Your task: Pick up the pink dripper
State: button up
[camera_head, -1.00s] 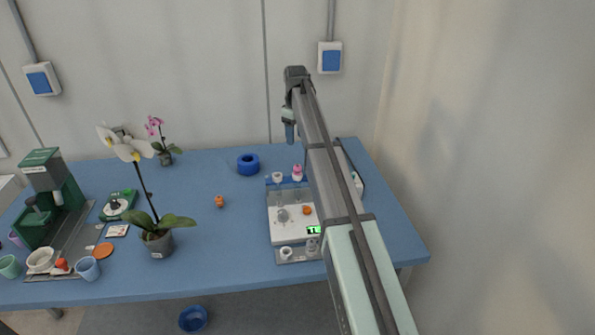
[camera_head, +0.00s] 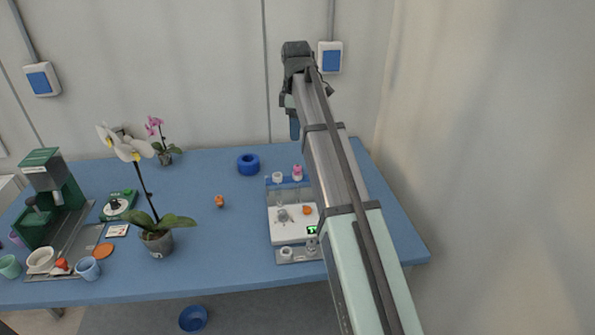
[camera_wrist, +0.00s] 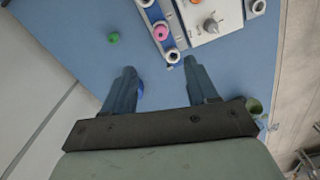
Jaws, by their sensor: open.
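The pink dripper (camera_head: 297,170) stands at the back of the rack, right of a white cup (camera_head: 278,177). In the wrist view the pink dripper (camera_wrist: 161,32) is in the rail between white round pieces, ahead of the fingertips and apart from them. My gripper (camera_wrist: 159,66) is open, with nothing between its fingertips. In the head view my gripper (camera_head: 295,126) hangs above the back of the table, behind the dripper in the picture. My arm hides the rack's right end in the head view.
A blue ring (camera_head: 248,164) lies to the left. The wrist view shows a small green object (camera_wrist: 114,37) beside the rail. Orchids and a green machine (camera_head: 48,195) stand further left.

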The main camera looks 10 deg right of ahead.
aim_at(298, 166)
jog(key=shift+n, duration=0.6)
jog(key=f, duration=1.3)
jog(key=shift+d+f, duration=0.25)
jog(key=shift+f, duration=0.15)
jog(key=shift+c, duration=0.5)
grip_shut()
